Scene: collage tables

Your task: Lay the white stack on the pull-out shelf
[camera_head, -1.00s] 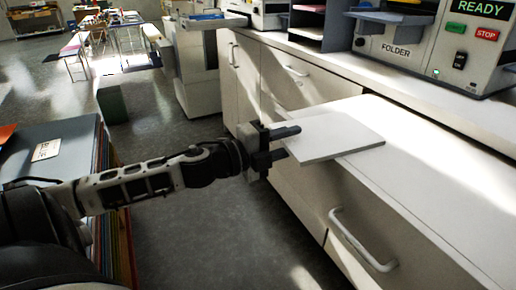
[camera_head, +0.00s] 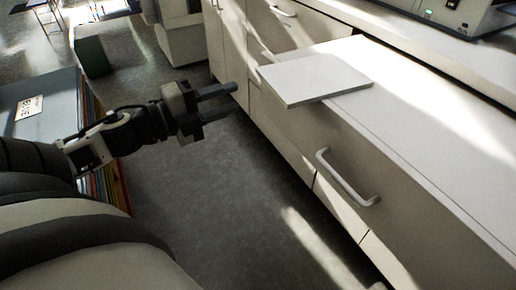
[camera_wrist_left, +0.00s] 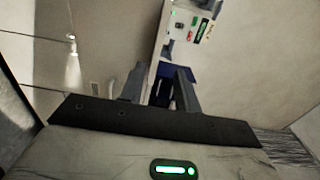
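The white stack (camera_head: 314,79) is a flat, thin white slab. It lies flat on the white pull-out shelf (camera_head: 420,128), near the shelf's far end, with its left part sticking out past the shelf's front edge. My left gripper (camera_head: 230,100) is left of the stack, clear of it, over the floor gap. Its two dark fingers are apart with nothing between them. The left wrist view also shows the spread, empty fingers (camera_wrist_left: 160,86). The stack is not clearly seen there. My right gripper is in neither view.
Below the shelf is a cabinet front with a protruding drawer handle (camera_head: 346,178). A grey-topped cart (camera_head: 50,116) with a labelled card stands at the left. A machine (camera_head: 440,14) sits on the counter at upper right. The floor between is clear.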

